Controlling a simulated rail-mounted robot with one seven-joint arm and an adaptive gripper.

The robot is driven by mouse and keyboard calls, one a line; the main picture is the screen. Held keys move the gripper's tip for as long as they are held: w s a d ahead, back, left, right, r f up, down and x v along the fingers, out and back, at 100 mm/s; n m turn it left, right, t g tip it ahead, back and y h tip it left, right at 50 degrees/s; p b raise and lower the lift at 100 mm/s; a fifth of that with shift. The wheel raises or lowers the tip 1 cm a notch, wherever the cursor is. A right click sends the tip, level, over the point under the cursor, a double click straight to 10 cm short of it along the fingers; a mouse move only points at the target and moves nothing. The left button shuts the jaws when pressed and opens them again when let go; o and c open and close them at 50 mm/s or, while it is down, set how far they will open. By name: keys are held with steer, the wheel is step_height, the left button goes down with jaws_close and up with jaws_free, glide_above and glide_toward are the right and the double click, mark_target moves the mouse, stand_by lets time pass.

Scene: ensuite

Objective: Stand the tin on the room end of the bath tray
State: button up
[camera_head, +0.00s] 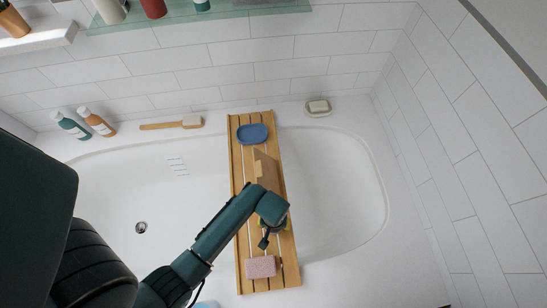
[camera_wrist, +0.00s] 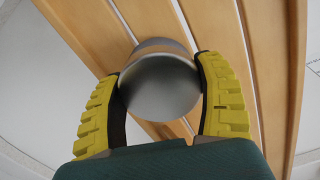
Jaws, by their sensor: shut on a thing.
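My gripper (camera_head: 274,226) is over the near half of the wooden bath tray (camera_head: 289,262), which lies across the bath. In the wrist view the yellow-padded fingers of my gripper (camera_wrist: 160,72) are shut on the tin (camera_wrist: 160,92), a round silvery thing with a smooth end facing the camera. The tray's slats (camera_wrist: 222,30) show behind it. I cannot tell whether the tin touches the slats. My arm hides the tin in the head view.
A pink block (camera_head: 261,267) lies on the tray's near end. A wooden stand (camera_head: 264,168) and a blue oval dish (camera_head: 252,134) are farther along. Bottles (camera_head: 70,126), a brush (camera_head: 172,124) and a soap dish (camera_head: 318,108) sit on the far bath rim.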

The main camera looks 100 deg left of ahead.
steer(key=shift+f, duration=0.15)
steer(key=o, duration=1.3)
steer(key=shift+c, duration=0.2)
step_height(320, 180, up, 12)
steer(key=p, duration=0.4)
steer(key=shift+r, duration=0.2)
